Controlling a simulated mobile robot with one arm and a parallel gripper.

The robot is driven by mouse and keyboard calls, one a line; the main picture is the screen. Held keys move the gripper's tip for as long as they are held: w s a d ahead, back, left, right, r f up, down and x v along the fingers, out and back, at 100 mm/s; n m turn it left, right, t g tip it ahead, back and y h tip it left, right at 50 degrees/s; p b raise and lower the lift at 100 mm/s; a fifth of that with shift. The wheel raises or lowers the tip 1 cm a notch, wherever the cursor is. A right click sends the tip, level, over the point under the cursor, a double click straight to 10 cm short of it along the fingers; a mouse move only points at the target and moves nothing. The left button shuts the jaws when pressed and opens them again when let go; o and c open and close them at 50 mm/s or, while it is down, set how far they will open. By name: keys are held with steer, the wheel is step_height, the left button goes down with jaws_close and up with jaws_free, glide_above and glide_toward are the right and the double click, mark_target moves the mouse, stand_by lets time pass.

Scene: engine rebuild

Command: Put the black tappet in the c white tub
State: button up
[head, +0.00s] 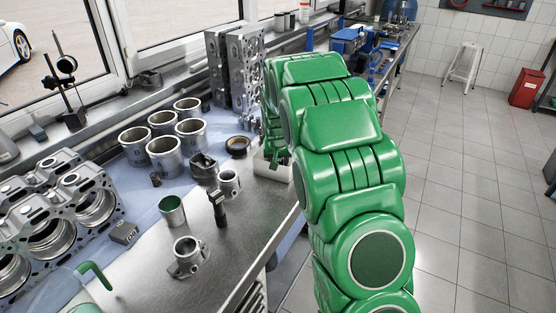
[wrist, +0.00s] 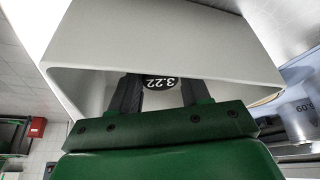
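In the wrist view, the black tappet (wrist: 160,83), its round face marked 3.22, sits between the two dark fingers of my gripper (wrist: 162,88). The fingers appear shut on its sides. Fingertips and tappet reach inside the opening of a white tub (wrist: 165,40), whose rim hides part of them. No letter shows on the tub, so I cannot tell which one it is. In the head view, a white tub (head: 271,169) shows at the bench edge, partly hidden by my green arm. My gripper is mostly hidden there too.
On the steel bench (head: 235,245) stand several cylinder liners (head: 163,155), a dark piston (head: 203,167), a connecting rod (head: 218,206) and an engine block (head: 50,225). Upright cylinder heads (head: 238,70) stand behind.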

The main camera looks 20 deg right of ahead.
steer(key=shift+o, duration=1.4)
steer(key=d+v, duration=0.1)
steer(key=v, duration=1)
steer(key=s+a+r+n+g, duration=0.1)
steer(key=s+a+r+g, duration=0.1)
steer(key=s, duration=1.4)
steer(key=s+a+r+n+g, duration=0.1)
steer(key=s+a+g, duration=0.1)
steer(key=s, duration=1.5)
steer(key=s+a+r+g+y, duration=0.1)
steer(key=s+a+r+g, duration=0.1)
steer(key=s, duration=1.5)
steer(key=shift+a+r+n, duration=0.3)
steer(key=shift+a+n, duration=0.1)
